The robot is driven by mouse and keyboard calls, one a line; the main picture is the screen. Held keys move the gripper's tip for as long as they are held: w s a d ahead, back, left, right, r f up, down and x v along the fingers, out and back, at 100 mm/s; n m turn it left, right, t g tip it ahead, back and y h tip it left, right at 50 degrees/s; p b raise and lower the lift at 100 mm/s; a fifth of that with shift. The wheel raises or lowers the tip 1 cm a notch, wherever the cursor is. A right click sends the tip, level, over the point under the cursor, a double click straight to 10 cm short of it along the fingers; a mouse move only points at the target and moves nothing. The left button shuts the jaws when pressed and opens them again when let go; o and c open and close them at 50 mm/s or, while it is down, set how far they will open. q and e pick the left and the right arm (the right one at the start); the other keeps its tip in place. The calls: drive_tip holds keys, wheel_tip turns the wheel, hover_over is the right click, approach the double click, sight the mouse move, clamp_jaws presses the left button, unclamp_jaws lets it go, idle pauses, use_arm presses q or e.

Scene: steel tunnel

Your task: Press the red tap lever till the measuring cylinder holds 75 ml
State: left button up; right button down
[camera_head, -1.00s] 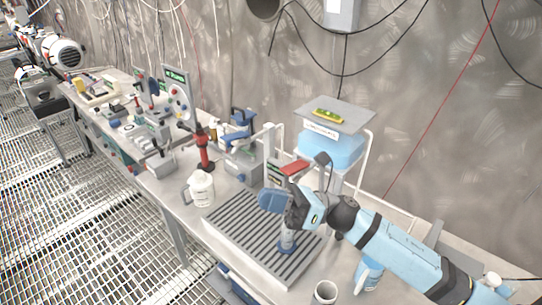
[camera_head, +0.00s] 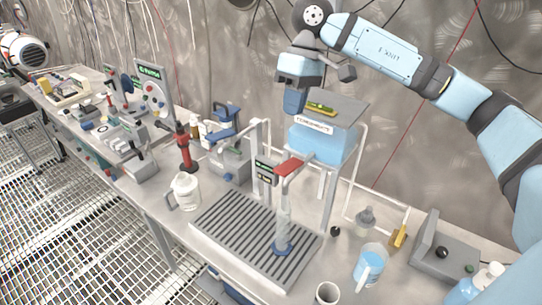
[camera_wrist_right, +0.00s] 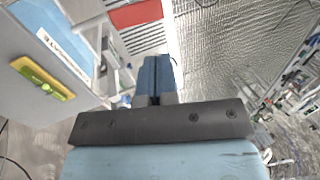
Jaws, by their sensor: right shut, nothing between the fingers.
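The red tap lever (camera_head: 288,167) sits on top of the tap post above the grooved drip tray (camera_head: 219,205). The clear measuring cylinder (camera_head: 283,226) stands upright on the tray below the lever, on a blue base. Its liquid level is too small to read. My right gripper (camera_head: 295,103) is shut and empty, raised well above the lever, near the top of the blue water tank (camera_head: 324,144). In the right wrist view the closed blue fingers (camera_wrist_right: 157,76) point toward a red patch, the lever (camera_wrist_right: 136,13). My left gripper is not in view.
A yellow-green level (camera_head: 320,109) lies on the plate over the tank. A small display (camera_head: 265,172) is beside the tap.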

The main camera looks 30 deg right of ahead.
sight(284, 169)
drive_tip(key=shift+w+d+r+h, duration=0.1)
drive_tip(key=shift+d+r+h, duration=0.2)
drive_tip(key=shift+d+r, duration=0.15)
drive_tip(key=shift+f, duration=0.1)
drive_tip(key=p+x, duration=0.3)
drive_tip(key=x, duration=0.9)
drive_tip(key=shift+f+p, duration=0.2)
drive_tip(key=shift+p, duration=0.2)
drive_tip(key=shift+a+f, duration=0.15)
drive_tip(key=shift+f, duration=0.6)
